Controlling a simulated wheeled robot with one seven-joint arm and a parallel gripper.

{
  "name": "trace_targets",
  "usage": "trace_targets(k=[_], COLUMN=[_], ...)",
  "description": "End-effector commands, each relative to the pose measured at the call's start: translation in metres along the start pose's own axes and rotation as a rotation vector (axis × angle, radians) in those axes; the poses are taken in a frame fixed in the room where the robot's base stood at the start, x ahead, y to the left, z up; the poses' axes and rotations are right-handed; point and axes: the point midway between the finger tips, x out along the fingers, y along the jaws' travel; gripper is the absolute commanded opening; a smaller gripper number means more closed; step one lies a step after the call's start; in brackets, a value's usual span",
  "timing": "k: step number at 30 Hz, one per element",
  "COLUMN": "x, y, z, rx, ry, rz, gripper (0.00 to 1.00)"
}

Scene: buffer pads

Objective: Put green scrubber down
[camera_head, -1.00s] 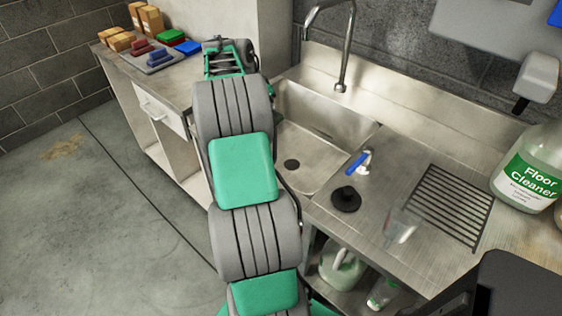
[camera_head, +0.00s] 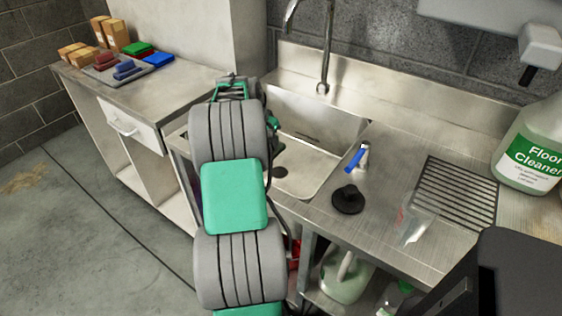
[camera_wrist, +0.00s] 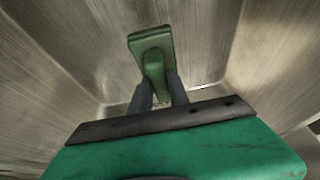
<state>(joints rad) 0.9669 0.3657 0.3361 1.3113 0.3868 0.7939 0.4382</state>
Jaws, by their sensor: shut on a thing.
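The green scrubber (camera_wrist: 152,45) is a block with a rounded handle, seen in the wrist view. My gripper (camera_wrist: 161,88) is shut on its handle. Metal walls like those of a sink basin surround the scrubber in that view. I cannot tell whether the scrubber touches the metal. In the head view my own arm hides the gripper and the scrubber, and the arm's far end is at the left side of the steel sink (camera_head: 318,135).
A tap (camera_head: 327,45) rises behind the sink. A black plug (camera_head: 348,199), a blue-handled item (camera_head: 357,158), a clear cup (camera_head: 413,226) and a floor cleaner bottle (camera_head: 530,150) stand to the right. The left counter (camera_head: 180,82) holds boxes and coloured pads.

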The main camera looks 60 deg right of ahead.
Motion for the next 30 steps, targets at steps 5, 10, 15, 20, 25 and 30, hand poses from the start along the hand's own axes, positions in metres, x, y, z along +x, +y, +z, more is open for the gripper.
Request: trace_targets(k=[5,10,15,20,25,30], x=[0.039,0.058,0.084,0.084,0.088,0.087], y=[0.022,0.034,0.033,0.032,0.032,0.032], z=[-0.001,-0.003,0.009,0.008,0.010,0.010], rx=[0.000,0.001,0.000,0.000,0.000,0.000], ry=[-0.004,-0.006,-0.004,-0.003,-0.003,-0.004], rz=[0.003,0.004,0.003,0.002,0.002,0.003], gripper=[0.00,0.00,0.00,0.00,0.00,0.34])
